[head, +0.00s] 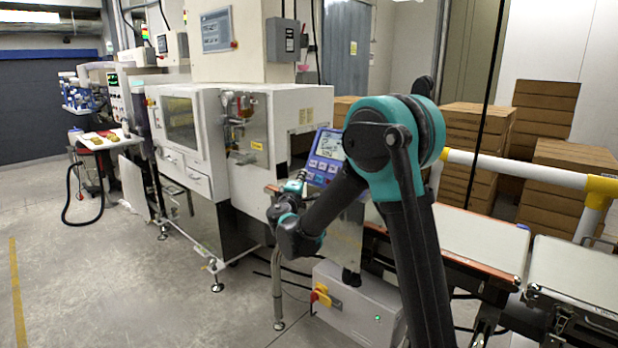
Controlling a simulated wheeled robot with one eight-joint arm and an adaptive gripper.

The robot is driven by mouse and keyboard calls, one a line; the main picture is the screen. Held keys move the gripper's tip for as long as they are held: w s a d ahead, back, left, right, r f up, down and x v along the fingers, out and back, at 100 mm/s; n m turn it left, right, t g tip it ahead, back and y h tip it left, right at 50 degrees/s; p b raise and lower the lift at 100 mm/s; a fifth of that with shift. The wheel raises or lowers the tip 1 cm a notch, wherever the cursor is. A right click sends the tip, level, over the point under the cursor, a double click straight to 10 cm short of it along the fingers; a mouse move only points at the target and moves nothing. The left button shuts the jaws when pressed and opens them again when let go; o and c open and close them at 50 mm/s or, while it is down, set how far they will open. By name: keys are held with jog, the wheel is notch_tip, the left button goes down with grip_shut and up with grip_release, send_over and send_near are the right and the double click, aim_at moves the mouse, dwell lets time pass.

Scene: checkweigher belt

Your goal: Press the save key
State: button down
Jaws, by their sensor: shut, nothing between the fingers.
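The blue control panel (325,157) of the checkweigher stands just left of my arm's shoulder in the head view. It has a pale screen (329,145) at the top and several light keys below it. The key labels are too small to read, so I cannot tell which one is the save key. My gripper (301,176) is small in the view, shut and empty, at the panel's lower left edge. I cannot tell whether it touches a key. My upper arm covers the area right of and below the panel.
A white machine housing (285,106) stands behind and left of the panel. A grey box (358,304) with a red-yellow switch sits below. Conveyor belts (480,240) and a white rail (515,169) lie to the right. Stacked cartons (575,190) stand behind.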

jog(key=shift+s+a, duration=0.1)
jog(key=shift+s+a+r, duration=0.6)
jog(key=shift+s+a, duration=0.05)
jog(key=shift+s, duration=0.2)
jog(key=shift+s+a+r, duration=0.55)
jog(key=shift+s+a, duration=0.1)
jog(key=shift+s, duration=0.15)
jog(key=s+a+r, duration=0.1)
jog(key=s+a, duration=0.1)
jog(key=s+a+r, duration=0.1)
jog(key=s, duration=0.1)
jog(key=shift+s+a+r, duration=0.1)
jog(key=shift+a+r, duration=0.05)
jog(key=shift+r, duration=0.2)
